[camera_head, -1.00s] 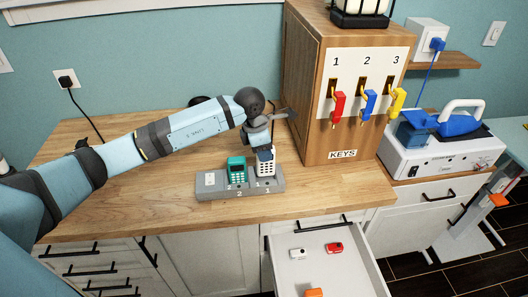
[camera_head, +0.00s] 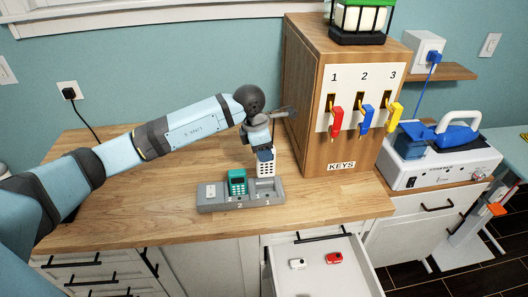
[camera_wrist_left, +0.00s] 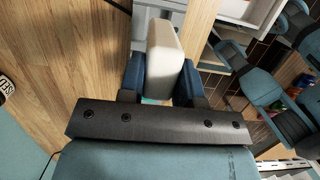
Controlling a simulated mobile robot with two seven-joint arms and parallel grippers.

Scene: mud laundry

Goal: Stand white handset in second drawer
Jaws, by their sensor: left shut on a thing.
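My left gripper (camera_head: 265,152) is shut on the white handset (camera_head: 265,168) and holds it upright just above slot 1 of the grey charging base (camera_head: 210,205). In the left wrist view the white handset (camera_wrist_left: 165,50) stands between the two dark blue fingers (camera_wrist_left: 160,80). A teal handset (camera_head: 237,182) stands in slot 2 of the base. An open white drawer (camera_head: 350,280) is below the counter at the bottom. My right gripper does not show.
In the open drawer lie a small white item (camera_head: 297,263) and a red item (camera_head: 334,258). A wooden key cabinet (camera_head: 310,140) with red, blue and yellow keys stands behind, right of the base. The counter (camera_head: 110,190) left of the base is clear.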

